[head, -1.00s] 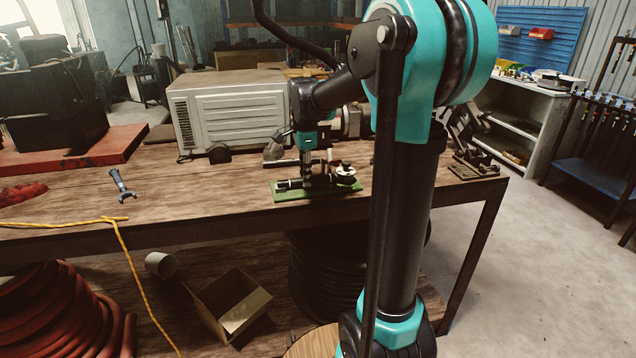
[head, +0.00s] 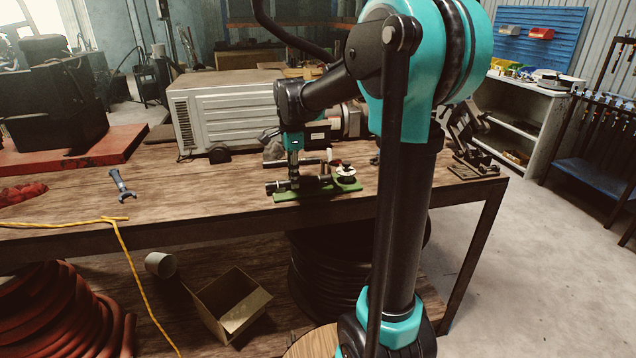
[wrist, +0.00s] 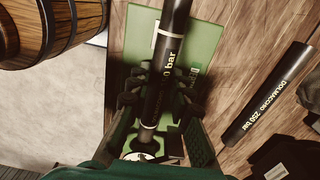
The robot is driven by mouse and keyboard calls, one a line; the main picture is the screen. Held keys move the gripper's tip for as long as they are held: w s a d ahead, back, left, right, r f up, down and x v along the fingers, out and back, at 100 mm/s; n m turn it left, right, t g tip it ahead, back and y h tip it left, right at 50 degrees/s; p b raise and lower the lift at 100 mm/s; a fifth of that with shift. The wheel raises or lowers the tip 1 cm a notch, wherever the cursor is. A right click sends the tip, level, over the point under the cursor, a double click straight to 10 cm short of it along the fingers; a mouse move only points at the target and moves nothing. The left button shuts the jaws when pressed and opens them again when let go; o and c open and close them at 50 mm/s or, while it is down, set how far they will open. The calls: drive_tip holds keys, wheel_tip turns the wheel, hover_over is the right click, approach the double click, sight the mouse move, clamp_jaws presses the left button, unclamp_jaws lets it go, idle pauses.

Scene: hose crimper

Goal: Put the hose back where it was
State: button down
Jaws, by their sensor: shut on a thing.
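My gripper (head: 294,183) points down over the green plate of the crimper (head: 345,186) on the workbench. In the wrist view my gripper (wrist: 158,100) is shut on a black hose (wrist: 172,35) with white "bar" lettering and light bands. The hose's left end shows in the head view (head: 273,187) at the plate's left side. I cannot tell whether the hose touches the plate. A second black hose (wrist: 268,92), marked "250 bar", lies apart on the wood to the right; it also shows behind the plate in the head view (head: 302,162). My fingers hide part of the held hose.
A round metal fitting (head: 346,172) stands at the plate's right end. A grey box-shaped unit (head: 225,112) stands behind. A blue-handled tool (head: 119,184) and a yellow cord (head: 60,222) lie to the left. The bench between tool and plate is clear. A wooden barrel (wrist: 50,30) is beyond the bench edge.

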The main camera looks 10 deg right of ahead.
sight(290, 180)
drive_tip(key=shift+a, duration=0.55)
drive_tip(key=shift+r, duration=3.5)
drive_tip(key=shift+s+r, duration=0.15)
drive_tip(key=shift+s+r, duration=0.3)
drive_tip(key=shift+s+r, duration=0.2)
